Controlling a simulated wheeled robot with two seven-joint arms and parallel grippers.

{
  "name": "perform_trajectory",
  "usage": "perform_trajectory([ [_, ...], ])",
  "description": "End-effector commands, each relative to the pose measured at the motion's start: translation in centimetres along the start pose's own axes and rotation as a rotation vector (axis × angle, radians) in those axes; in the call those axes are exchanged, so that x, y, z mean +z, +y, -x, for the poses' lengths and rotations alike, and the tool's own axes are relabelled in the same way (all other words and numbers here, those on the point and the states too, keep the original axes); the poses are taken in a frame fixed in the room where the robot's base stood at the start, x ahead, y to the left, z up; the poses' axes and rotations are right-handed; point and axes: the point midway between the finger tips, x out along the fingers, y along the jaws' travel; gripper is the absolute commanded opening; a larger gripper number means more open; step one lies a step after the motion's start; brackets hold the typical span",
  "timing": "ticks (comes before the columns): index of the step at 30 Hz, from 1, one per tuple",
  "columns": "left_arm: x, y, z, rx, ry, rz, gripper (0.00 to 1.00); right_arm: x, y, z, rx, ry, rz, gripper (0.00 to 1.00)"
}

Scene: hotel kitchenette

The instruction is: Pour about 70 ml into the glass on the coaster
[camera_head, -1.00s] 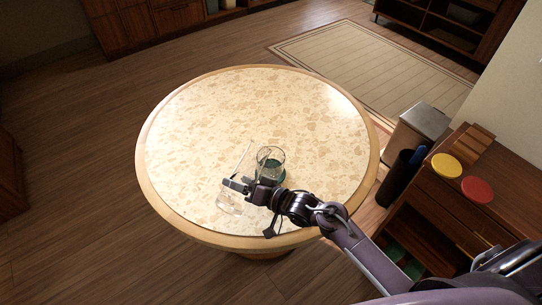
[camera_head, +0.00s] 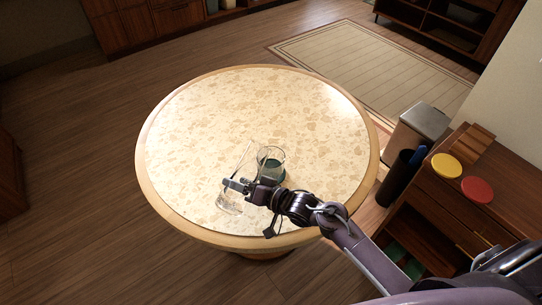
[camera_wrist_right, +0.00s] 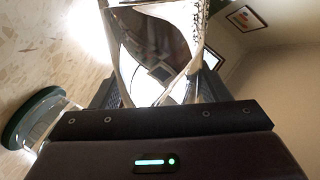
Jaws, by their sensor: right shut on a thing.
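The glass (camera_head: 271,158) stands upright on a dark green coaster (camera_wrist_right: 14,128) near the front of the round table. In the right wrist view, the glass (camera_wrist_right: 48,118) shows at the left edge, partly cut off. My right gripper (camera_head: 233,184) is shut on a clear vessel (camera_head: 229,204), just left of the glass. The vessel also shows between the fingers in the right wrist view (camera_wrist_right: 160,45). Its see-through walls make its shape and liquid level hard to tell. I cannot make out a stream or any liquid in the glass. My left gripper is out of view.
The round speckled table (camera_head: 240,105) has a wooden rim and is otherwise clear. To the right stand a bin (camera_head: 423,122), a dark cylinder (camera_head: 396,180) and a wooden cabinet (camera_head: 440,205) with a yellow disc (camera_head: 447,165) and a red disc (camera_head: 477,190).

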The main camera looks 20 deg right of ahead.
Motion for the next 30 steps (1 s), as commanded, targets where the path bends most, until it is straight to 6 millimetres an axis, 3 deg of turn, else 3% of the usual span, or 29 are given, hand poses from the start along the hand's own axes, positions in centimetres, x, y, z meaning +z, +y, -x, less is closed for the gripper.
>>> perform_trajectory([
  [11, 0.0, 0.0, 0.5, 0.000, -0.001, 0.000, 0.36, -0.7, -0.3, 0.1, 0.005, 0.009, 0.050, 0.18],
  [21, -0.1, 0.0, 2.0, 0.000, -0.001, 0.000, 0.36, -1.3, -0.5, 0.1, 0.071, 0.037, 0.388, 0.18],
  [30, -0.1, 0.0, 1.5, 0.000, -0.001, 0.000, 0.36, -0.9, 0.2, -0.1, 0.134, 0.065, 0.703, 0.18],
])
